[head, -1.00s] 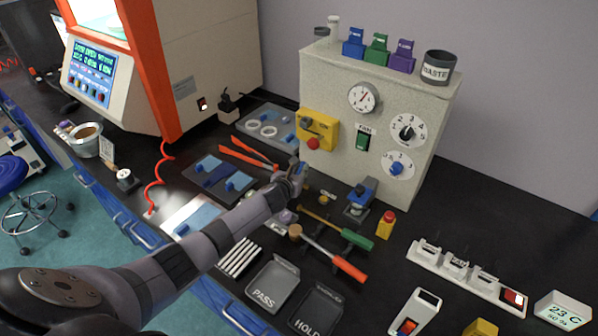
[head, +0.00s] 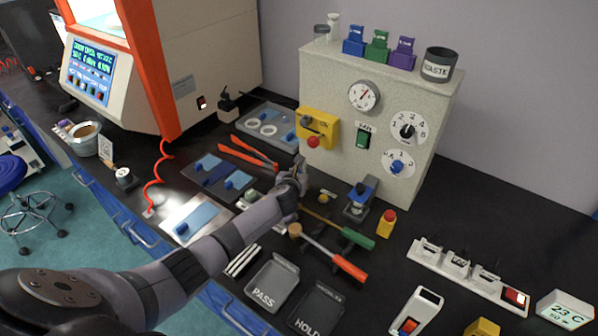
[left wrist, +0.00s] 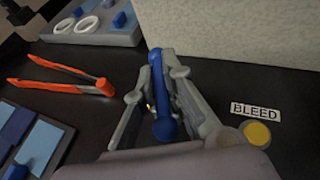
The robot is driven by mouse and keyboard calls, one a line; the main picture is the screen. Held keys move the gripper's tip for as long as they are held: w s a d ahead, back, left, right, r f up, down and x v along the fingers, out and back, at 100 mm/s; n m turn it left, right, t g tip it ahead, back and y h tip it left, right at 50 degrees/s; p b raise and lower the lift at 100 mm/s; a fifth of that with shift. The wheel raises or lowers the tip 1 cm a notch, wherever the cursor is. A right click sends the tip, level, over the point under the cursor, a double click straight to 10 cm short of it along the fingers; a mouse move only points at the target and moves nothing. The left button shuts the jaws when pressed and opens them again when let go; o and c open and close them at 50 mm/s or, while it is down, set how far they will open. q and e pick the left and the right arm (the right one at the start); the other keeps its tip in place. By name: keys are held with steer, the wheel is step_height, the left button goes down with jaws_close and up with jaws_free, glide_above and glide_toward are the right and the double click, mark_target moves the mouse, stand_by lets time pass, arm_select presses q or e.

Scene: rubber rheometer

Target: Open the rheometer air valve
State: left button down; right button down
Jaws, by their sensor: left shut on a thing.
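A blue lever handle (left wrist: 158,90), which I take to be the air valve's, stands between the fingers of my left gripper in the left wrist view. My left gripper (left wrist: 157,100) is shut on it, one grey finger on each side. The handle runs roughly up the picture, close to the base of the pale wall. In the head view my left gripper (head: 298,178) is at the foot of the speckled control box (head: 330,85), and it hides the handle there. My right gripper is not in view.
A round yellow bleed button (left wrist: 257,133) is right of my gripper. Red-handled pliers (head: 248,153) lie to the left. A green-handled tool (head: 345,236) and a red-handled tool (head: 345,266) lie in front. A blue-topped device (head: 361,198) stands to the right.

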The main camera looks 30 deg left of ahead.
arm_select(q)
steer(key=n+g+y+b, duration=0.2)
steer(key=n+y, duration=0.2)
steer(key=shift+d+f+n+y, duration=0.1)
steer(key=shift+n+y, duration=0.2)
steer(key=n+g+y+b, duration=0.3)
steer(key=n+g+b, duration=0.1)
steer(key=b, duration=0.2)
steer(key=shift+f, duration=0.15)
steer(key=shift+r+n+g+y+b, duration=0.2)
steer(key=shift+n+g+y+b, duration=0.3)
steer(key=shift+n+g+b, duration=0.5)
steer(key=c, duration=1.7)
jaws_free()
steer(key=shift+r, duration=0.1)
